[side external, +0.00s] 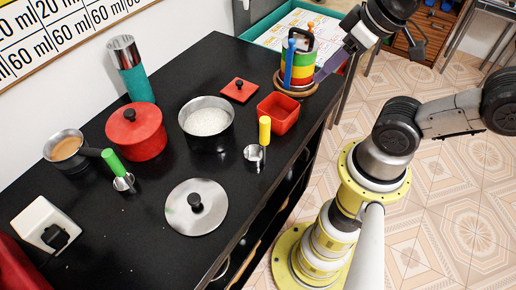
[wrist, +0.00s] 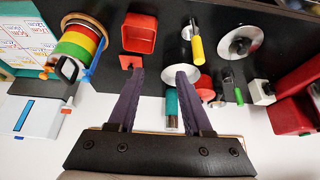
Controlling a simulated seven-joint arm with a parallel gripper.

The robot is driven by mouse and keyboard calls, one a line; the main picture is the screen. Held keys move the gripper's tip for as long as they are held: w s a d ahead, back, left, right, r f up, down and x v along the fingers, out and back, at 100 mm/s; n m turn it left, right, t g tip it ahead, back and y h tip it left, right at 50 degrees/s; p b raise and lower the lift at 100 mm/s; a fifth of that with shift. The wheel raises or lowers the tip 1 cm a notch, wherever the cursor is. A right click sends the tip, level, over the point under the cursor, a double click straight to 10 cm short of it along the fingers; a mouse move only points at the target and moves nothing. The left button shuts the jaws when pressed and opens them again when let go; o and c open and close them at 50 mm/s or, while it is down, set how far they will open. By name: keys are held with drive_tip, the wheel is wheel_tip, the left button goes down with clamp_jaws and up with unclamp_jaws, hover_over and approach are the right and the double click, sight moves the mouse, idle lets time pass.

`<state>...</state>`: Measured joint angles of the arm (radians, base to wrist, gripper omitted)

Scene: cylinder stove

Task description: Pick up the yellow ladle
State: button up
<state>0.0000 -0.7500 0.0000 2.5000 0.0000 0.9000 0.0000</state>
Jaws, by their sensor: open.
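The yellow ladle (side external: 264,131) has a yellow handle and a small steel cup. It stands on the black counter near its right edge, beside the red square bowl (side external: 278,113), with the handle pointing up. In the wrist view the ladle (wrist: 197,48) is above and right of the fingertips. My gripper (side external: 321,74) is at the far end of the counter, next to the striped pot (side external: 299,67) and well away from the ladle. In the wrist view my gripper (wrist: 160,73) has its two purple fingers spread with nothing held between them.
A red square lid (side external: 239,89) lies behind the bowl. Bare counter shows in front of the yellow ladle.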

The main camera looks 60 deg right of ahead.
drive_tip(key=shift+o, duration=1.2)
